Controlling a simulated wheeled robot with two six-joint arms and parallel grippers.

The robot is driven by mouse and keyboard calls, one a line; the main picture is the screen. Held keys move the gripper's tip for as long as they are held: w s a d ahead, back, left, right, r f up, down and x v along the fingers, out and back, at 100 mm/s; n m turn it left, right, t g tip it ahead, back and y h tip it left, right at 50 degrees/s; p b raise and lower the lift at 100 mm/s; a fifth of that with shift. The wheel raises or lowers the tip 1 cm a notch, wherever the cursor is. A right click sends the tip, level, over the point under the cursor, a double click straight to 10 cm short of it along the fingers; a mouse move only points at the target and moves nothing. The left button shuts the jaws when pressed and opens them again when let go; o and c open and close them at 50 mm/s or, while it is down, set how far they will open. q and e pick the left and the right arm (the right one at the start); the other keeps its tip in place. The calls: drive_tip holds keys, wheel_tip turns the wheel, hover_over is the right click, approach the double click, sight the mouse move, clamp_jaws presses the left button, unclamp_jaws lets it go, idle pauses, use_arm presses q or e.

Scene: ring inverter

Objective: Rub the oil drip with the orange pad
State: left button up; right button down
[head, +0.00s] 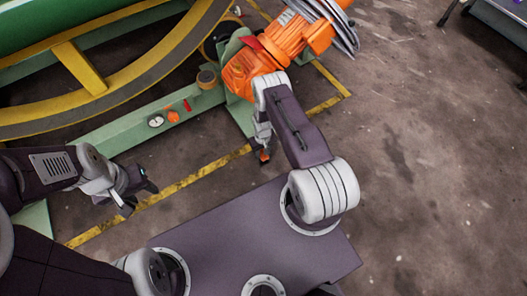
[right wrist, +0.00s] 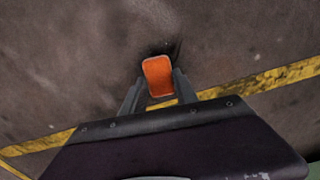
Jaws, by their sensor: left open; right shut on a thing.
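The orange pad (right wrist: 158,76) is between the two fingers of my right gripper (right wrist: 157,92), which is shut on it. In the head view the pad (head: 264,156) is a small orange patch at the tip of my right gripper (head: 263,148), low by the floor near the yellow line. A dark mark (right wrist: 167,48), likely the oil drip, shows on the floor just beyond the pad in the right wrist view. The pad hides part of it, and I cannot tell whether they touch. My left gripper (head: 139,197) is open and empty at the left.
A large yellow ring (head: 80,72) on a green frame (head: 138,130) fills the upper left. An orange motor (head: 262,62) stands at the frame's end, close to my right arm. A yellow line (head: 190,178) crosses the floor (head: 430,130). The floor at right is clear, with dark stains.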

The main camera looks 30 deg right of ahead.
wheel_tip(320, 180, up, 4)
drive_tip(key=shift+f+p, duration=0.25)
drive_tip(key=shift+p, duration=0.35)
use_arm(q)
drive_tip(key=shift+s+d+r+p, duration=0.15)
drive_tip(key=shift+r+p, duration=0.45)
drive_tip(key=shift+r, duration=0.35)
drive_tip(key=shift+s+r+p, duration=0.15)
drive_tip(key=shift+r+p, duration=0.45)
drive_tip(key=shift+r, duration=0.4)
drive_tip(key=shift+s+d+r+p, duration=0.15)
drive_tip(key=shift+r+p, duration=0.45)
drive_tip(key=shift+r, duration=0.35)
use_arm(e)
drive_tip(key=shift+s+r, duration=0.1)
drive_tip(key=shift+r, duration=2.2)
use_arm(q)
drive_tip(key=shift+a, duration=0.1)
